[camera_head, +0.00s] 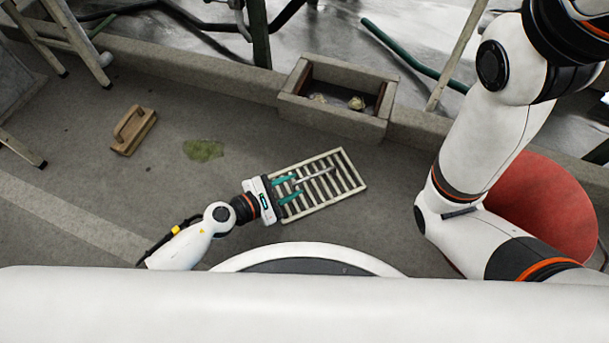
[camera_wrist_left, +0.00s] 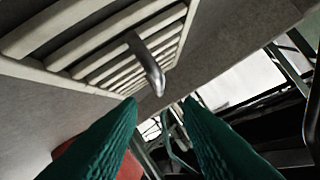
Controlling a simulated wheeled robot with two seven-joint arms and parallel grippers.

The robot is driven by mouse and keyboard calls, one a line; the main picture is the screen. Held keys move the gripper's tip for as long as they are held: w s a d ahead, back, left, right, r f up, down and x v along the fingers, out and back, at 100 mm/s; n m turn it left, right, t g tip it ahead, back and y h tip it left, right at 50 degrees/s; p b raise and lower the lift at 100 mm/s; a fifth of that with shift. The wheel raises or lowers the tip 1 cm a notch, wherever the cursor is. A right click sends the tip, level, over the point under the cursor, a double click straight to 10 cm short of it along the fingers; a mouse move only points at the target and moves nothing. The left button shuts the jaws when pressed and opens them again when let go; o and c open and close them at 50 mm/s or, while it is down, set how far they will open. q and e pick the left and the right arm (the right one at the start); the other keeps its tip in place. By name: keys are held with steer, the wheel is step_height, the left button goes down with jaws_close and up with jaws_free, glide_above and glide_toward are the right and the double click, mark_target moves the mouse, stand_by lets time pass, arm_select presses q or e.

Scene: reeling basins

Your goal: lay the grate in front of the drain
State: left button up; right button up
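The pale slatted grate (camera_head: 351,168) appears to lie on the grey floor, on the near side of the box-shaped concrete drain (camera_head: 335,121) and apart from it. It also shows at the upper left of the left wrist view (camera_wrist_left: 110,48). A metal bar handle (camera_head: 314,175) stands out from its slats; its bent end (camera_wrist_left: 152,76) is close to my fingertips. My left gripper (camera_head: 298,187) is over the near left part of the grate. Its teal fingers (camera_wrist_left: 160,101) are apart, with nothing seen gripped between them. My right gripper is not in view.
A wooden block with a handle (camera_head: 133,131) and a green patch (camera_head: 203,150) are on the floor to the left. A low concrete curb (camera_head: 200,71) runs along the back. A red round object (camera_head: 548,205) stands at right, partly behind my right arm.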

arm_select(q)
steer(key=v, duration=0.5)
steer(key=shift+a, duration=0.1)
